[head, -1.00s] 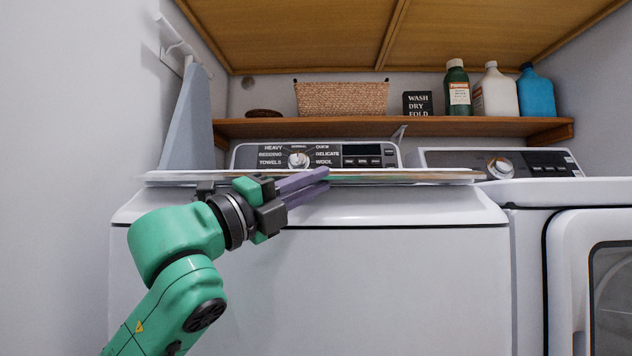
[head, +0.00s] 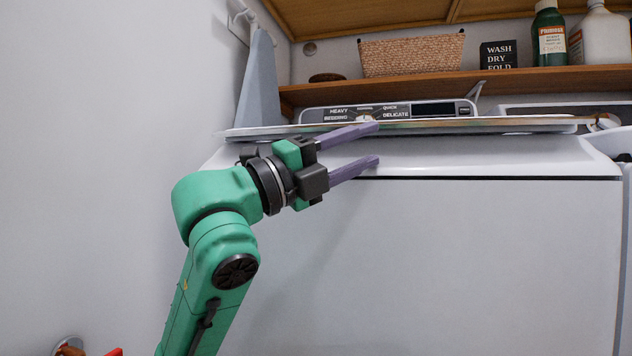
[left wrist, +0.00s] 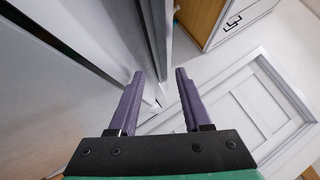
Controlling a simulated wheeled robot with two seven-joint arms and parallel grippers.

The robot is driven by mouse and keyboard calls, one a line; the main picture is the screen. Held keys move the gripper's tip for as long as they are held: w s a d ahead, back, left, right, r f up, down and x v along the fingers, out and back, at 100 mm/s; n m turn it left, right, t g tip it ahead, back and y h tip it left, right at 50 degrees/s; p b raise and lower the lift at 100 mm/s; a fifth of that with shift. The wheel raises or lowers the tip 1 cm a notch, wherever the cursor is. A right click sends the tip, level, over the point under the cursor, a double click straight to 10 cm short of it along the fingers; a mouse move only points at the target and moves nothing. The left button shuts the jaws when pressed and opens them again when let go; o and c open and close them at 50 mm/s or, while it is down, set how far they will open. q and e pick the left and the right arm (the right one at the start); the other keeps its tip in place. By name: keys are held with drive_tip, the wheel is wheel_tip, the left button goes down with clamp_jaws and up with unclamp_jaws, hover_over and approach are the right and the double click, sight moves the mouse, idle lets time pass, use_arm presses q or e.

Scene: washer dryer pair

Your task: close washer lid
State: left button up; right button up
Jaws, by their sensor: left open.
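The white washer (head: 470,235) stands in front of me. Its lid (head: 480,126) shows nearly edge-on as a thin, pale slab above the washer top, close to level in the picture and below the control panel (head: 400,112). A gap shows between the lid's right part and the top. My left gripper (head: 376,145) is open and empty at the lid's front left; its upper finger overlaps the lid edge in the head view. I cannot tell whether they touch. In the left wrist view the open fingers (left wrist: 160,80) have nothing clear between them. My right gripper is out of view.
A wooden shelf (head: 430,83) above holds a woven basket (head: 411,54), a sign (head: 497,55) and bottles (head: 549,38). A grey-blue ironing board (head: 259,80) hangs at the left wall. The dryer's panel (head: 570,112) shows partly at right.

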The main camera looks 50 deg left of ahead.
use_arm(q)
drive_tip(key=v, duration=0.9)
drive_tip(key=shift+b, duration=0.4)
drive_tip(key=shift+f, duration=0.1)
